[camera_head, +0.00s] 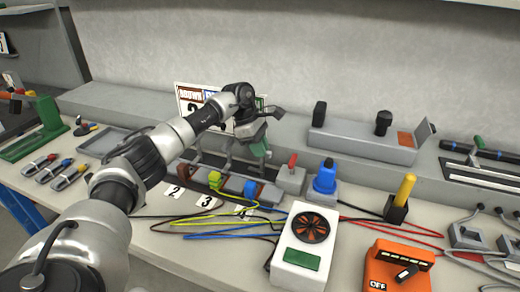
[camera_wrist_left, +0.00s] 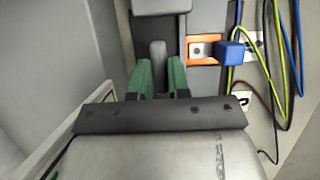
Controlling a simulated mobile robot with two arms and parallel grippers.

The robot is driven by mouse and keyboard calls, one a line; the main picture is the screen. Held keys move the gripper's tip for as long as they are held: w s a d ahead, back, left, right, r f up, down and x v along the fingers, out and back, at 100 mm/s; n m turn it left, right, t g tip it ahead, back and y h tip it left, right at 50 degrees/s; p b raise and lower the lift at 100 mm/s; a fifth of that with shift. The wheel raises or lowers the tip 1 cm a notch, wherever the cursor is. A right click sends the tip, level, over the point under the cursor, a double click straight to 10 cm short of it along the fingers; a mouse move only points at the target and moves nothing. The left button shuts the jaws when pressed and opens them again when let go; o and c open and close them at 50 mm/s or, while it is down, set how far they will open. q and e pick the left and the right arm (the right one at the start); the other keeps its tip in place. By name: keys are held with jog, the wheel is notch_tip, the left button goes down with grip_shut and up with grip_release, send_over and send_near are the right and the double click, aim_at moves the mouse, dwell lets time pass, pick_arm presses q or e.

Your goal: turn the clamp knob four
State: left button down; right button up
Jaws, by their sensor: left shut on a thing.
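My left gripper (camera_head: 260,150) reaches in from the left over the back of the clamp row in the head view. Its green fingertips are low, behind the blue clamp piece (camera_head: 250,188). In the left wrist view the two green fingers (camera_wrist_left: 158,82) are shut on an upright grey tab, which I take to be the clamp knob (camera_wrist_left: 158,55). An orange-framed clamp with a blue block (camera_wrist_left: 231,54) stands just right of the fingers. In the head view the gripped knob is hidden by the gripper. My right gripper is not in view.
Number cards (camera_head: 206,201) lie before the clamps. Yellow, blue, black and red cables run across the bench. A white meter with a fan dial (camera_head: 298,262), an orange box marked OFF (camera_head: 398,268), a blue knob (camera_head: 326,177) and a red-handled switch (camera_head: 291,178) stand to the right.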

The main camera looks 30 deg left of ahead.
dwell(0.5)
pick_arm(q)
jog(key=c, duration=1.1)
grip_release()
jog(key=shift+r, duration=0.1)
jog(key=v, duration=1)
jog(key=shift+a+r, duration=0.15)
jog(key=shift+r, duration=0.2)
jog(key=shift+w, duration=0.1)
